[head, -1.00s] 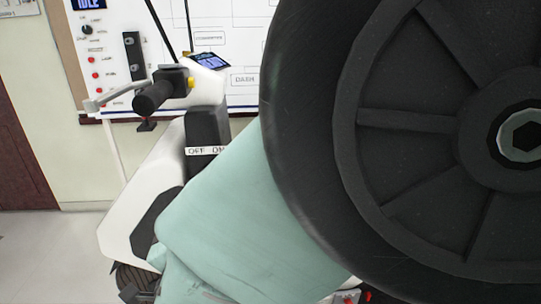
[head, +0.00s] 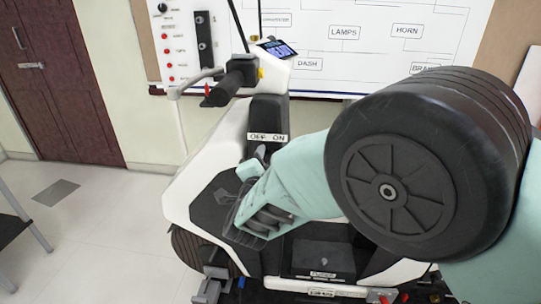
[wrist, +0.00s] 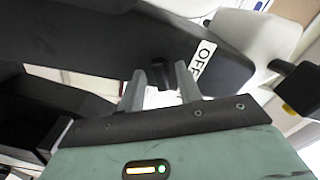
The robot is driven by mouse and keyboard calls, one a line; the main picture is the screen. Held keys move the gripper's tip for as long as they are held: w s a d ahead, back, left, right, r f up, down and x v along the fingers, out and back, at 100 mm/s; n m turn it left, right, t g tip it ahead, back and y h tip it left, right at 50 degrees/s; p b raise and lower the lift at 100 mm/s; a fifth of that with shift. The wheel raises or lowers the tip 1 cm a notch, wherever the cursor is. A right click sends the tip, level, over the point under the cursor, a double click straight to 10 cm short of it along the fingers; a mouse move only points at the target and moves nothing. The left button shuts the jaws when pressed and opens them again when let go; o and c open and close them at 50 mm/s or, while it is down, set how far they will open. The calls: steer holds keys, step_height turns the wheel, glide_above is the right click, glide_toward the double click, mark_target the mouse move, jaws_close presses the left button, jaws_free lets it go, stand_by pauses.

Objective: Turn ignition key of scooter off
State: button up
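The scooter (head: 190,190) has a white body and a dark column (head: 268,108) with a white OFF/ON label (head: 267,138). In the wrist view, part of that label (wrist: 203,60) reads OFF, to the right of a small dark block (wrist: 160,74), which looks like the ignition key. My gripper (wrist: 160,80) is open, with one grey finger on either side of the block; it seems not clamped on it. In the head view my gripper (head: 259,153) is just below the label, small and partly hidden by my wrist; the key cannot be made out there.
The handlebar grip (head: 229,83) and lever stick out left above the column, beside a small display (head: 279,48). A wiring board (head: 345,60) stands behind. My forearm crosses over the scooter's footboard (head: 322,255).

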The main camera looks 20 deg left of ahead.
steer(key=shift+w, duration=0.1)
steer(key=c, duration=0.7)
steer(key=shift+c, duration=0.2)
steer(key=shift+n, duration=0.4)
steer(key=shift+f+n+b, duration=0.1)
steer(key=shift+n+b, duration=0.45)
steer(key=shift+n, duration=0.05)
steer(key=n+b, duration=0.1)
steer(key=n, duration=0.5)
steer(key=shift+n, duration=2)
